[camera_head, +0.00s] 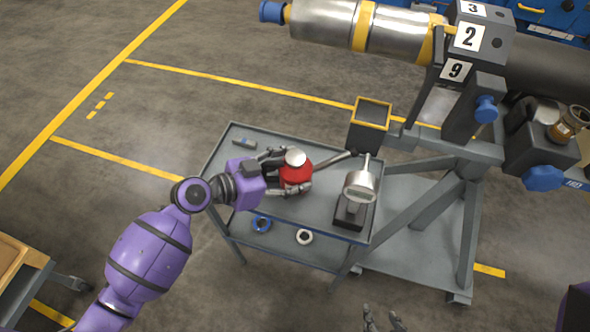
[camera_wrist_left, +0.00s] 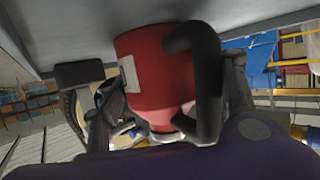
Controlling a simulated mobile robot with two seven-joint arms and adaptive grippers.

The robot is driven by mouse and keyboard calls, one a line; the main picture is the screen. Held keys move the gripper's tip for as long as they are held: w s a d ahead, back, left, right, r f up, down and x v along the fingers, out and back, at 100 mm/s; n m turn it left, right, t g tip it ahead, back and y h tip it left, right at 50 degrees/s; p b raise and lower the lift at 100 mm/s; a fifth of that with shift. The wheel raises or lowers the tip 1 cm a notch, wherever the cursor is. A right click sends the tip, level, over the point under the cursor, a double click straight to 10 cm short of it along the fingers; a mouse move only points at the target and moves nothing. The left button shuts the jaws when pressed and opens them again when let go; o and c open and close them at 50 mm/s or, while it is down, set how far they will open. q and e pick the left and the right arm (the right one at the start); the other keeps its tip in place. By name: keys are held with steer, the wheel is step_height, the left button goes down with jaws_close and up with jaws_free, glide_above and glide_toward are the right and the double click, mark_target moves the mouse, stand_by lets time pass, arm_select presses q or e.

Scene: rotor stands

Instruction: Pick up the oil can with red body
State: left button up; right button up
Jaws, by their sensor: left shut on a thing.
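The oil can with a red body (camera_head: 296,178) is on or just above the grey cart (camera_head: 330,222); I cannot tell which. It has a silver top and a long dark spout pointing right. My left gripper (camera_head: 285,173) comes from the left, with its fingers on both sides of the red body, shut on it. In the left wrist view the red can (camera_wrist_left: 160,72) fills the middle between the fingers, with a dark curved handle in front. My right gripper (camera_head: 382,322) shows only as fingertips at the bottom edge; its opening is unclear.
A silver-headed device on a dark base (camera_head: 355,195) stands on the cart's right side. A small dark item (camera_head: 244,143) lies at its far left. A blue ring (camera_head: 262,223) and a white ring (camera_head: 304,237) sit on the lower shelf. A rotor stand (camera_head: 450,190) with an open bin (camera_head: 370,125) is close behind right.

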arm_select(q)
steer(key=shift+r, duration=0.15)
steer(key=shift+r, duration=0.25)
step_height(320, 180, up, 2)
steer(key=shift+r, duration=0.1)
steer(key=s+r, duration=1)
steer(key=s, duration=0.4)
steer(key=shift+a+p, duration=0.35)
steer(key=shift+a, duration=0.05)
arm_select(e)
steer(key=shift+r, duration=0.3)
arm_select(q)
steer(key=shift+r, duration=0.1)
steer(key=o, duration=0.8)
steer(key=c, duration=1.4)
steer(key=shift+r+p, duration=1.6)
steer(key=shift+r, duration=0.35)
arm_select(e)
steer(key=shift+t, duration=0.5)
steer(key=shift+w+r, duration=0.55)
steer(key=shift+r, duration=0.25)
steer(key=shift+w+r, duration=0.55)
steer(key=shift+r, duration=0.3)
steer(key=shift+w+r, duration=0.55)
steer(key=shift+r, duration=0.25)
